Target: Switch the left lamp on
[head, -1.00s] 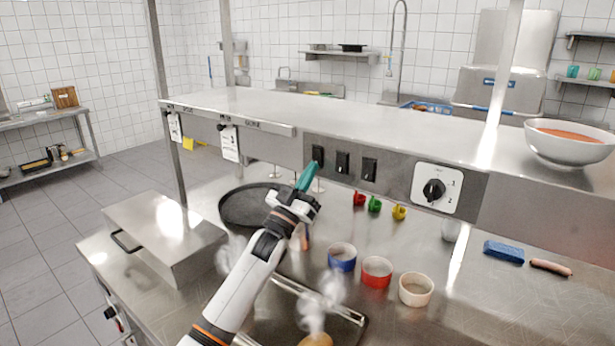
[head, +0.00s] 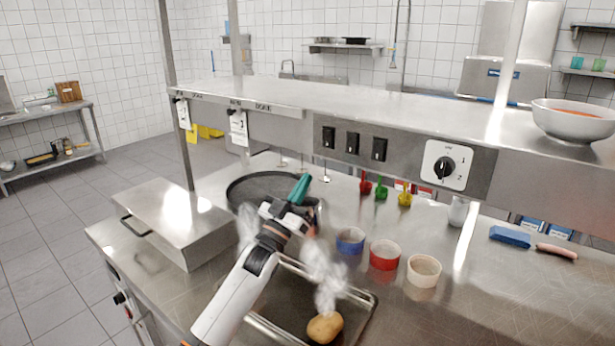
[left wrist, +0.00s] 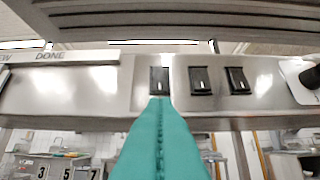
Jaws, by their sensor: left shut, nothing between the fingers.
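Three black rocker switches sit in a row on the steel panel under the shelf: the leftmost switch (head: 329,137), the middle switch (head: 352,143) and the right switch (head: 379,149). My left gripper (head: 301,188) has teal fingers, shut and empty, below and left of the leftmost switch in the head view. In the left wrist view the closed fingertips (left wrist: 159,101) point up just below the leftmost switch (left wrist: 160,81); a gap appears in the head view. No lit lamp is clearly identifiable. My right gripper is not in view.
A round dial (head: 445,166) is right of the switches. Below stand a dark pan (head: 243,190), blue bowl (head: 350,241), red bowl (head: 384,255) and cream bowl (head: 424,270). Steam rises near a potato (head: 324,328). The overhanging shelf (head: 330,97) bounds the space above.

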